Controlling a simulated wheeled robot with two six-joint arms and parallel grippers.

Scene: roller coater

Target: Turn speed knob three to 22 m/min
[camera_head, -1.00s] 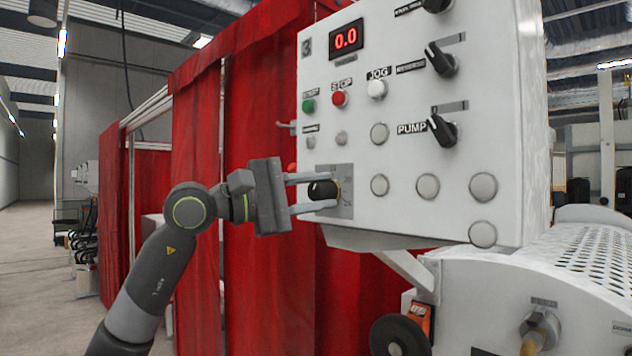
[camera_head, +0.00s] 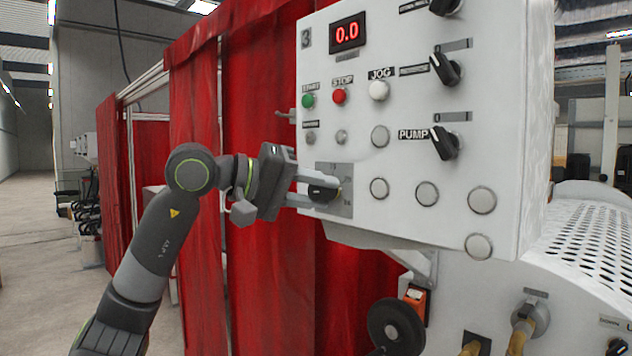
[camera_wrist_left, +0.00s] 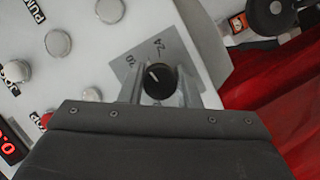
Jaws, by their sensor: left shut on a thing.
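The speed knob (camera_head: 322,192) is a round black knob on a grey scale plate at the lower left of the white control panel (camera_head: 410,100). My left gripper (camera_head: 318,192) is shut on it, one finger on each side. In the left wrist view the knob (camera_wrist_left: 159,82) sits between the two fingers, with a white pointer line on its face and the scale plate (camera_wrist_left: 178,52) around it. The red display (camera_head: 347,32) beside the number 3 reads 0.0. My right gripper is not in view.
Above the knob are a green start button (camera_head: 308,101), a red stop button (camera_head: 339,96) and a white jog button (camera_head: 379,90). The black pump switch (camera_head: 445,142) is to the right. Red curtains (camera_head: 270,110) hang behind my left arm.

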